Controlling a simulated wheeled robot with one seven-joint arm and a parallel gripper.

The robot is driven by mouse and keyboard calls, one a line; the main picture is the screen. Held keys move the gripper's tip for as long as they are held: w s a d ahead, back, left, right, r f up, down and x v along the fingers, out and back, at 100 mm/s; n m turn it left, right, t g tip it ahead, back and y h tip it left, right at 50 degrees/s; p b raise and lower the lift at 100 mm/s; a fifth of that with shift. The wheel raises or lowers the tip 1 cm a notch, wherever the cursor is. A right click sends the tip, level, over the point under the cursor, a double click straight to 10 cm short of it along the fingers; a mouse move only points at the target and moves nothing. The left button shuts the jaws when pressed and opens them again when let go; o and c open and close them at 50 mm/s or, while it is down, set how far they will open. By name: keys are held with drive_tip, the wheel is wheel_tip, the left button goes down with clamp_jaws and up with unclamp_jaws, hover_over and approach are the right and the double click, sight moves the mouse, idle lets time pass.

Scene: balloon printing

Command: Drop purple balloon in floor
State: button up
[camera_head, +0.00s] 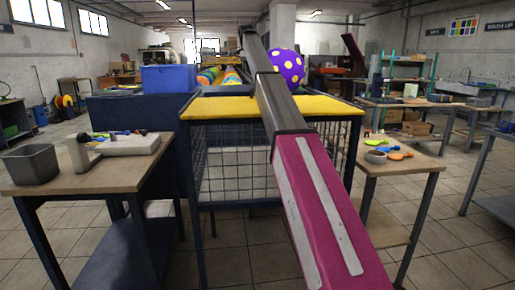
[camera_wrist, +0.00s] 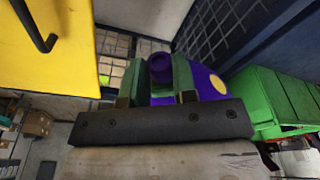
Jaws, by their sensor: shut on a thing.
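The purple balloon (camera_head: 290,66) with yellow dots shows in the head view beyond the yellow-topped table, partly behind my arm. In the wrist view the balloon (camera_wrist: 204,82) lies just past my gripper (camera_wrist: 159,82), its purple neck end between the two green-grey fingers. My gripper is shut on it. In the head view my arm reaches forward over the table, and I cannot make out the fingers there. The tiled floor (camera_head: 245,258) shows around the table legs in the head view.
The yellow-topped table (camera_head: 220,107) with mesh sides stands in front of me. A blue box (camera_head: 168,79) sits behind. Floor at right is partly clear.

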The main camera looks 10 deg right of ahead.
drive_tip(key=shift+f, duration=2)
drive_tip(key=o, duration=0.9)
drive_tip(key=r, duration=0.3)
drive_tip(key=a+r, duration=0.1)
drive_tip(key=r, duration=0.6)
drive_tip(key=shift+s+a+r, duration=0.2)
drive_tip(key=shift+s+r, duration=0.15)
drive_tip(key=shift+s, duration=0.05)
